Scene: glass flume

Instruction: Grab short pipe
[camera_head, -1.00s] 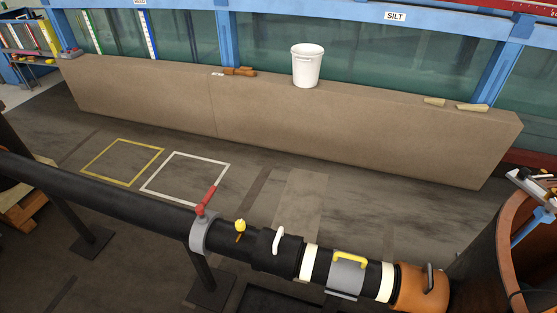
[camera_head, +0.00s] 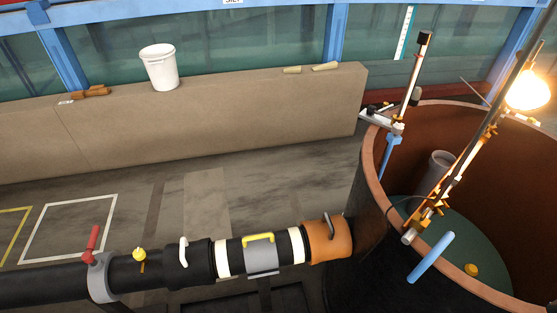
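Neither of my grippers shows in the head view. A black pipeline (camera_head: 45,286) runs along the bottom towards a round tank. Near its right end is a short grey section (camera_head: 262,262) with a yellow handle, between two cream bands, then an orange section (camera_head: 328,240) with a dark handle at the tank wall. A short light-blue tube (camera_head: 430,257) lies slanted at the near rim of the tank. I cannot tell which of these is the short pipe.
The round tank (camera_head: 371,190) holds a grey cylinder (camera_head: 440,165), a yellow object (camera_head: 471,269) and a slanted rod assembly by a bright lamp (camera_head: 527,90). A tan ledge (camera_head: 220,126) carries a white bucket (camera_head: 160,68). Floor between ledge and pipeline is mostly clear.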

